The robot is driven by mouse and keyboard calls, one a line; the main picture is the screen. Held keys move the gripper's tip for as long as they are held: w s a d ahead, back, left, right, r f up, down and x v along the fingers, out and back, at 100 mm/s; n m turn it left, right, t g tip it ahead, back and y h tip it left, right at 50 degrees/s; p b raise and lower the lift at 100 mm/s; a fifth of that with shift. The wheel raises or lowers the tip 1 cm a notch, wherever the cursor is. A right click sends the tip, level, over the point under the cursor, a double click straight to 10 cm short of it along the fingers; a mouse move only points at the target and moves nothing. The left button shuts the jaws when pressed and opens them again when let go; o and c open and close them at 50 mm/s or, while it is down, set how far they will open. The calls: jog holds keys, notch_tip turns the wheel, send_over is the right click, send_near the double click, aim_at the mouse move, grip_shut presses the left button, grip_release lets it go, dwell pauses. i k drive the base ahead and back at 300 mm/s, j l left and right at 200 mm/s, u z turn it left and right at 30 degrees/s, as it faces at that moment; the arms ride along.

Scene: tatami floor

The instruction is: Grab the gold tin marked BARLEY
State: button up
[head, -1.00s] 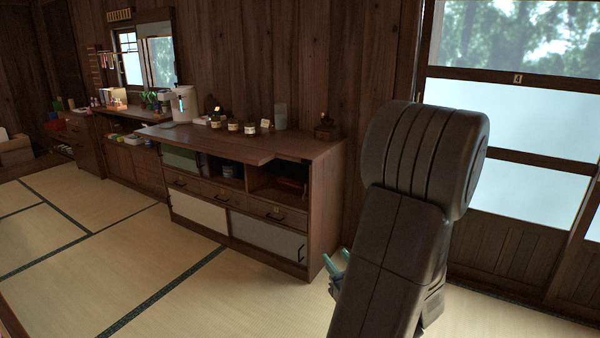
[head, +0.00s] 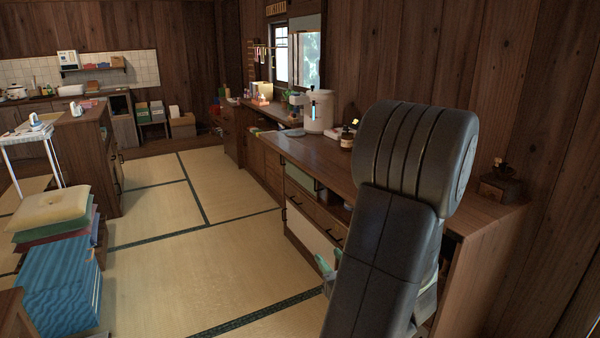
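I cannot make out a gold tin marked BARLEY in the head view. A small dark jar with a pale label (head: 347,139) stands on the wooden sideboard (head: 305,150), just left of my arm. My arm hides the part of the top to the right of that jar. My gripper (head: 328,263) shows only as greenish fingertips beside the arm, in front of the sideboard's lower doors and below its top. Whether it is open or shut is unclear.
A white dispenser (head: 319,112) stands farther back on the sideboard, and a small wooden box (head: 499,187) at its near right end. Stacked cushions (head: 52,212) and a blue block (head: 60,290) stand at left. Tatami floor (head: 170,260) is clear between.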

aim_at(347, 141)
jog(key=i+j+u, duration=0.2)
jog(key=i, duration=0.5)
jog(key=i+j+u, duration=0.25)
jog(key=i, duration=0.45)
jog(key=i+j+z, duration=0.15)
jog(key=i+z, duration=0.3)
jog(key=i+j+z, duration=0.2)
jog(key=z, duration=0.25)
jog(key=i+j+z, duration=0.25)
jog(key=z, duration=0.2)
jog(key=i+j+z, duration=0.15)
jog(key=j+z, duration=0.3)
jog(key=i+j+z, duration=0.35)
jog(key=j, duration=0.25)
jog(key=i+j+z, duration=0.15)
jog(key=j, duration=0.2)
jog(key=i+j+z, duration=0.15)
jog(key=j, duration=0.2)
jog(key=i, duration=0.05)
